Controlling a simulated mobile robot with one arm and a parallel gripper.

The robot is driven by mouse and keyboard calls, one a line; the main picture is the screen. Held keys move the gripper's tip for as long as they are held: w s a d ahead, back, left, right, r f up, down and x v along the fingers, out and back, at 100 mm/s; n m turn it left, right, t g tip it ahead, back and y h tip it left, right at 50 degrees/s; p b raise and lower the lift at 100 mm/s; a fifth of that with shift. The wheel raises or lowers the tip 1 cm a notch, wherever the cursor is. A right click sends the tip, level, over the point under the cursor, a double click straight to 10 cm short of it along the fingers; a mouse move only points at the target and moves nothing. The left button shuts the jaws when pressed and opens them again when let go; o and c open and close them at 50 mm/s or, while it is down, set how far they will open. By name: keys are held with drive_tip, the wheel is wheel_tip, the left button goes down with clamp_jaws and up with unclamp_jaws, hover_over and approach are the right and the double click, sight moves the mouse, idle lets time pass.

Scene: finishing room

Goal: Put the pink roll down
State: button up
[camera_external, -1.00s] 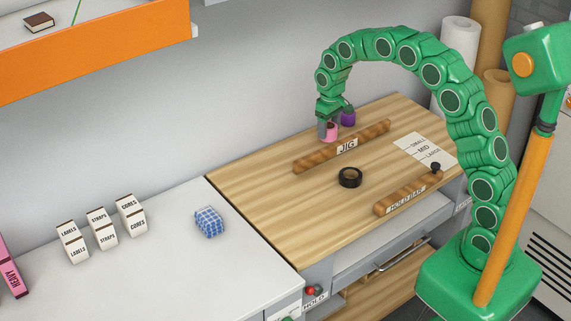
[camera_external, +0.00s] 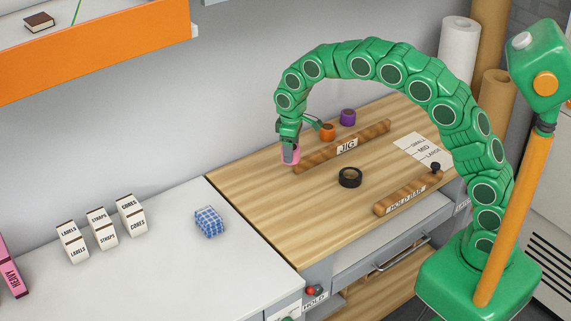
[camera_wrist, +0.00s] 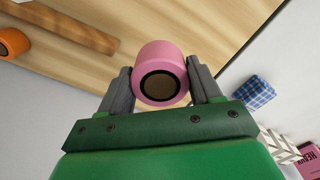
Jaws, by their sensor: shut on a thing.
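The pink roll (camera_wrist: 160,62) is held between the two grey fingers of my gripper (camera_wrist: 160,85) in the wrist view. In the external view my gripper (camera_external: 290,152) is over the back left part of the wooden worktop (camera_external: 262,195), just left of the end of the JIG bar (camera_external: 318,158). The pink roll (camera_external: 293,158) shows there partly hidden by a finger. It looks to be at or a little above the wood; I cannot tell whether it touches.
An orange roll (camera_external: 327,132) and a purple roll (camera_external: 347,117) stand behind the JIG bar. A black roll (camera_external: 350,177) lies in front of it, near the HOLD BAR (camera_external: 410,193). A blue checked block (camera_external: 209,222) sits on the white counter. The wood's front left is clear.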

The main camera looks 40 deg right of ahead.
drive_tip(key=s+a+n, duration=0.6)
drive_tip(key=s+a, duration=0.7)
drive_tip(key=a, duration=0.4)
drive_tip(key=s+a+n, duration=0.6)
drive_tip(key=s+a, duration=0.6)
drive_tip(key=a, duration=0.6)
drive_tip(key=shift+w+a+f, duration=1.2)
drive_tip(key=shift+a+f, duration=0.4)
drive_tip(key=shift+a, duration=0.2)
drive_tip(key=shift+w+a+f, duration=1.25)
drive_tip(key=shift+a+f, duration=0.4)
drive_tip(key=shift+a, duration=0.1)
drive_tip(key=shift+w+a+f, duration=1.2)
drive_tip(key=shift+a+f, duration=0.4)
drive_tip(key=shift+a, duration=0.2)
drive_tip(key=shift+f, duration=0.15)
drive_tip(key=shift+w+a+f, duration=0.15)
drive_tip(key=shift+a+f, duration=0.05)
drive_tip(key=shift+f, duration=1.5)
drive_tip(key=shift+f, duration=0.15)
